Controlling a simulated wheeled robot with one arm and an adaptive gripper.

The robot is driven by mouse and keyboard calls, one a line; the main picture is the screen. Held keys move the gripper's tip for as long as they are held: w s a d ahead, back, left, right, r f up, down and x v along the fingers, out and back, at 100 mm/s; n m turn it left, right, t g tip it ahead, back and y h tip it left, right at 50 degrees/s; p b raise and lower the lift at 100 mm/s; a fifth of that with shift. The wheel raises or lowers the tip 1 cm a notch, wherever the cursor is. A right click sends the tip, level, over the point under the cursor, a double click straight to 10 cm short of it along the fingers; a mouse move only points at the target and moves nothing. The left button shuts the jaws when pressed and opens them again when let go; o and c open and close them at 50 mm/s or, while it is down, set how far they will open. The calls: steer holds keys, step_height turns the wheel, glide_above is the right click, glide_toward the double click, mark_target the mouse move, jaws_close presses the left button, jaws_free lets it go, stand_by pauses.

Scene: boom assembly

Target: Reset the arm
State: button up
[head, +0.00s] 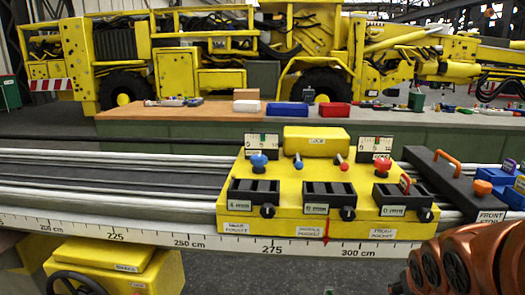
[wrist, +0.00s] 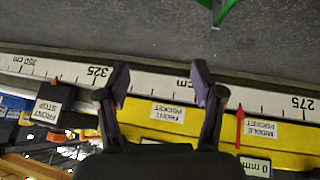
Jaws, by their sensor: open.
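My gripper (wrist: 160,85) shows in the wrist view with its two dark fingers spread apart and nothing between them. It is over the ruler edge near the front pocket label of the yellow carriage. In the head view only my copper-coloured arm shows at the lower right, and the gripper is out of sight. The yellow carriage (head: 285,212) sits on the rail, with several black pockets, a blue knob (head: 258,161) and a red knob (head: 382,164). A red pointer (head: 326,230) hangs at its front edge; it also shows in the wrist view (wrist: 239,127).
The ruler (head: 150,237) runs along the rail's front. A black front stop (head: 445,180) with an orange handle and blue blocks (head: 497,176) stand right of the carriage. A bench (head: 190,114) with small parts and a yellow machine are behind. A green object (wrist: 226,10) is on the floor.

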steer(key=s+a+f+g+y, duration=0.15)
steer(key=s+a+g, duration=0.45)
steer(key=s, duration=0.6)
steer(key=s+a+f+g+y, duration=0.1)
steer(key=s+a+f+g, duration=0.15)
steer(key=s+a, duration=0.8)
step_height(320, 180, up, 18)
steer(key=s+d+p, duration=0.1)
steer(key=d+p, duration=0.1)
steer(key=p, duration=1.4)
steer(key=shift+s+n+p, duration=0.15)
steer(key=shift+n+p, duration=0.25)
steer(key=shift+d+t, duration=0.1)
steer(key=shift+t, duration=0.15)
